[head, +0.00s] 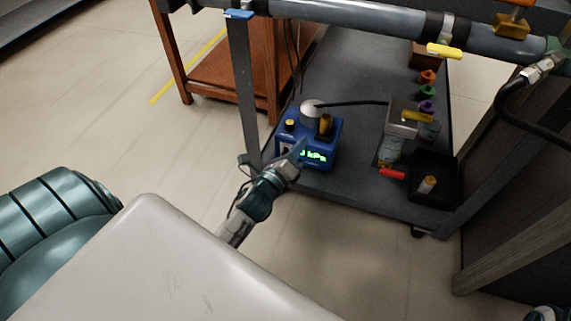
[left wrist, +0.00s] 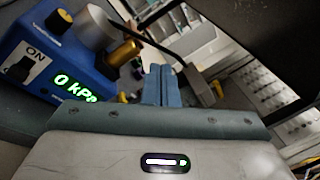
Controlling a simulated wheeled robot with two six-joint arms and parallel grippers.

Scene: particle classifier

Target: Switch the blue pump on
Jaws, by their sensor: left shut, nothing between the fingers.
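The blue pump (head: 337,132) stands on the grey lower shelf of the cart in the head view. It also fills the upper left of the left wrist view (left wrist: 62,45). Its lit green display (left wrist: 75,88) reads 0 kPa. A black switch (left wrist: 20,70) sits on a white plate below the word ON; its exact setting is hard to tell. My left gripper (head: 301,147) is shut and empty, with its fingertips in front of the pump's face; in the left wrist view its blue fingers (left wrist: 161,84) are together, right of the display.
A black tray (head: 450,188) and a device with a grey box (head: 404,116) stand right of the pump. A black hose links the pump's top to that device. A cart leg (head: 243,90) rises left of the pump. A thick pipe (head: 350,17) crosses above.

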